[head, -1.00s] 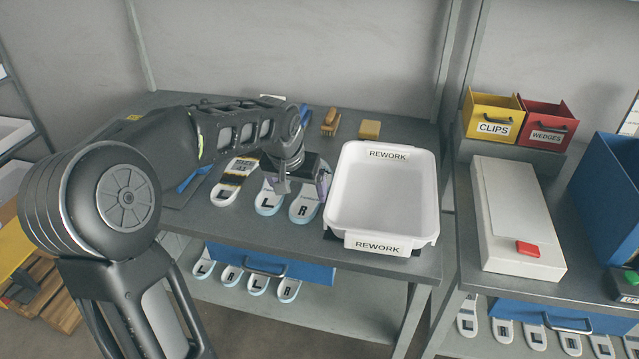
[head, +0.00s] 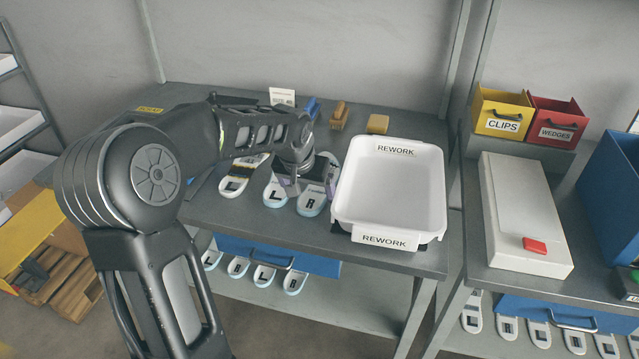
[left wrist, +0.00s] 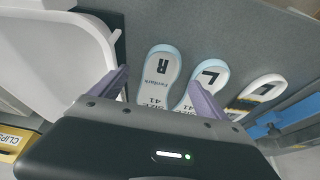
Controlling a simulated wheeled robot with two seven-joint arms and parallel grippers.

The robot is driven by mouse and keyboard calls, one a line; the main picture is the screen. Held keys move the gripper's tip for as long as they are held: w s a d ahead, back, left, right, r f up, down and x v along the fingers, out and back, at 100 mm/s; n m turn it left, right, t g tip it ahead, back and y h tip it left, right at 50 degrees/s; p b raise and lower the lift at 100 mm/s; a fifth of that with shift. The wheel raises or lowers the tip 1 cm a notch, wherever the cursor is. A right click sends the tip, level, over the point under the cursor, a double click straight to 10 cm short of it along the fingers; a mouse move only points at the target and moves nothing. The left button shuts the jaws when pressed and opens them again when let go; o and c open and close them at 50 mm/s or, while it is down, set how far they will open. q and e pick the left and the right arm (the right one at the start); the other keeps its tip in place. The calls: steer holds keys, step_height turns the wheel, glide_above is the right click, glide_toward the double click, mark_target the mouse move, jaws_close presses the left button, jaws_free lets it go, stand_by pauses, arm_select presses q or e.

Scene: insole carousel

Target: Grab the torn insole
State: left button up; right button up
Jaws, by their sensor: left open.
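An insole marked R (head: 312,202) and an insole marked L (head: 275,193) lie side by side on the grey table. Both also show in the left wrist view, R (left wrist: 162,68) and L (left wrist: 207,80). An insole with a black and yellow band (head: 236,181) lies to their left, and it shows at the right in the left wrist view (left wrist: 258,92). I cannot tell a tear on any of them. My left gripper (head: 309,190) is open and empty above the L and R insoles, its fingers (left wrist: 160,92) apart and partly covering them. My right gripper is out of view.
A white REWORK tray (head: 388,240) stands close to the right of the R insole. A wooden-handled brush (head: 339,115), a tan block (head: 378,124) and a small sign (head: 282,97) stand at the back. More insoles (head: 265,277) lie on the shelf below.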

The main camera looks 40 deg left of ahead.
mark_target(312, 202)
arm_select(q)
steer(key=x, duration=0.4)
steer(key=shift+a, duration=0.1)
stand_by(0.4)
steer(key=c, duration=1.5)
steer(key=shift+o, duration=0.2)
step_height(312, 202, up, 10)
